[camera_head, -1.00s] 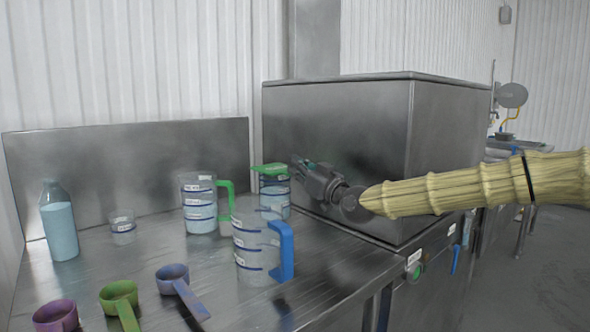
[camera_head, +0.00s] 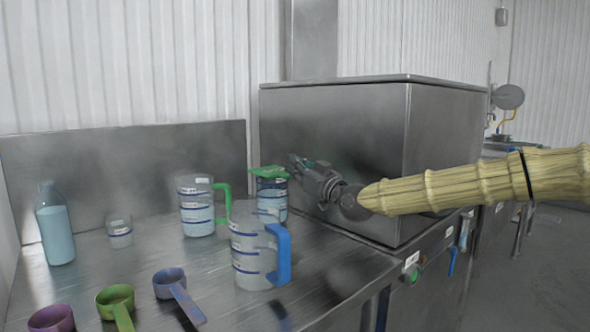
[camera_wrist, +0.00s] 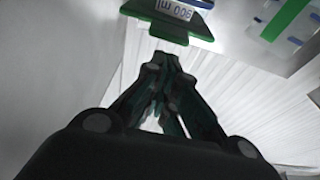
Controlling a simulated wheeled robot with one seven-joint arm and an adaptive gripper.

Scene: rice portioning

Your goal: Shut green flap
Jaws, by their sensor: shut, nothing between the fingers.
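The green flap (camera_head: 270,171) is on top of a clear measuring jug (camera_head: 272,200) with blue bands, at the back of the steel counter. In the head view the flap looks nearly level across the jug's top; whether it is fully seated I cannot tell. In the wrist view the green flap (camera_wrist: 172,22) shows at the top, next to a label. My gripper (camera_head: 297,160) is to the right of the jug, in front of the steel box. In the wrist view its fingertips (camera_wrist: 166,60) are together and empty, just below the flap in the picture.
A blue-handled jug (camera_head: 258,250) stands in front, and a green-handled jug (camera_head: 197,206) to the left. A bottle (camera_head: 57,225), a small cup (camera_head: 119,232) and several coloured scoops (camera_head: 117,300) stand further left. A large steel box (camera_head: 335,130) rises behind my gripper.

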